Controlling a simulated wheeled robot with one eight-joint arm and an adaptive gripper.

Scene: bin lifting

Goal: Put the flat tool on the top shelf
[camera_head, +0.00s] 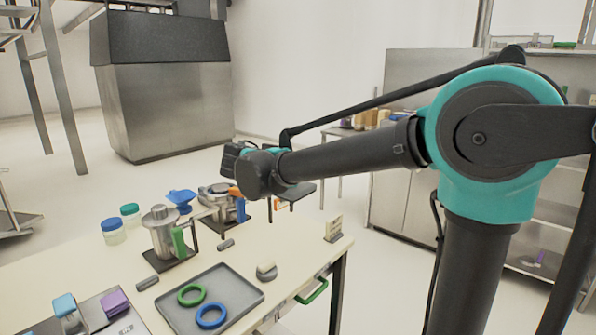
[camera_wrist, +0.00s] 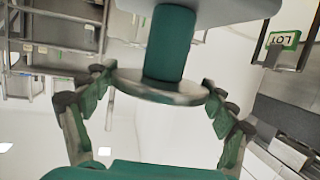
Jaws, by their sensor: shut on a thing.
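In the wrist view my gripper (camera_wrist: 158,88) has its two fingers spread on either side of a round grey plate with a green handle (camera_wrist: 172,45) and a pale flat part above it. I take this as the flat tool, but its full shape is cut off. In the head view my gripper (camera_head: 238,157) is beyond the arm's dark end, above the far edge of the table; it is small and partly hidden, and the held thing is not clear there. A shelf unit (camera_head: 560,210) stands at the right, partly behind my arm; its top level (camera_head: 535,48) holds a clear container.
The cream table (camera_head: 285,230) carries a grey tray (camera_head: 240,290) with green and blue rings, a metal jug (camera_head: 160,228), jars and small blocks. A grey cabinet (camera_head: 395,200) and side table stand behind. Open floor lies between table and cabinet.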

